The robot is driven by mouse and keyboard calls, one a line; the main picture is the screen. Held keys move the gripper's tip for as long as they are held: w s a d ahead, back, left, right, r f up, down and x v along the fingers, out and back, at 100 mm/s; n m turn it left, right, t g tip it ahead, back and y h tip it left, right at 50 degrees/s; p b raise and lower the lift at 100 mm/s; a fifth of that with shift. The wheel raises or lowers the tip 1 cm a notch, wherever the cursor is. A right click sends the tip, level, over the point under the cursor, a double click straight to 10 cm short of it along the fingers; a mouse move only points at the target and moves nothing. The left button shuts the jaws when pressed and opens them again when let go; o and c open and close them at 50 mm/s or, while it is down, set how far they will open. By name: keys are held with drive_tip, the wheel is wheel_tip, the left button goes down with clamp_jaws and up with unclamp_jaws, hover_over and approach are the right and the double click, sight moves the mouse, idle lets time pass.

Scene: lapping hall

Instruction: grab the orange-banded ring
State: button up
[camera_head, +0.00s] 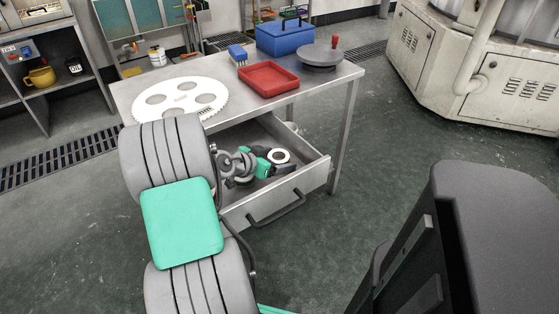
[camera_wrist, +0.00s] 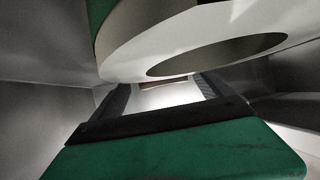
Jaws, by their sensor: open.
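A pale ring (camera_head: 289,158) with a dark centre lies in the open drawer (camera_head: 316,172) of the metal bench. No orange band shows on it, so I cannot tell if it is the orange-banded ring. My gripper (camera_head: 268,163) is down in the drawer at the ring's left, partly hidden by its own wrist. In the wrist view my gripper (camera_wrist: 165,90) is open, with its two dark fingers apart. A large pale ring (camera_wrist: 140,55) with a wide hole fills the top of that view, close to the fingers. Nothing is visibly held.
The drawer walls are close around my gripper. The bench top (camera_head: 223,122) above it carries a white toothed disc (camera_head: 180,114), a red tray (camera_head: 268,93), a blue box (camera_head: 285,40), a brush (camera_head: 238,55) and a grey round plate (camera_head: 319,58).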

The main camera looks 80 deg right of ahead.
drive_tip(key=shift+c, duration=0.6)
drive_tip(key=c, duration=1.5)
drive_tip(key=shift+c, duration=0.5)
drive_tip(key=shift+r, duration=0.2)
